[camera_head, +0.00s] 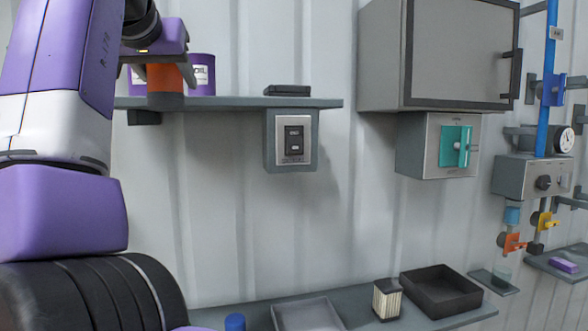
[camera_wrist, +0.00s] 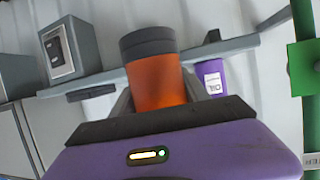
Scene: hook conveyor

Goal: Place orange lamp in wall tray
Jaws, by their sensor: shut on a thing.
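The orange lamp (camera_head: 165,78) is an orange cylinder with a dark grey end, which points down in the head view. My gripper (camera_head: 164,68) is shut on it. The lamp stands at the left part of the wall shelf (camera_head: 225,103); I cannot tell whether it touches the shelf. The wrist view, which is upside down, shows the lamp (camera_wrist: 157,82) between my fingers. A low dark tray-like piece (camera_head: 288,90) lies on the shelf to the right of the lamp; it also shows in the wrist view (camera_wrist: 92,93). Its inside is hidden.
A purple labelled can (camera_head: 203,70) is close behind the lamp. A switch box (camera_head: 292,140) hangs under the shelf. A grey cabinet (camera_head: 440,55) is on the right. The lower counter holds a deep black tray (camera_head: 440,292), a shallow grey tray (camera_head: 307,316) and a small box (camera_head: 387,298).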

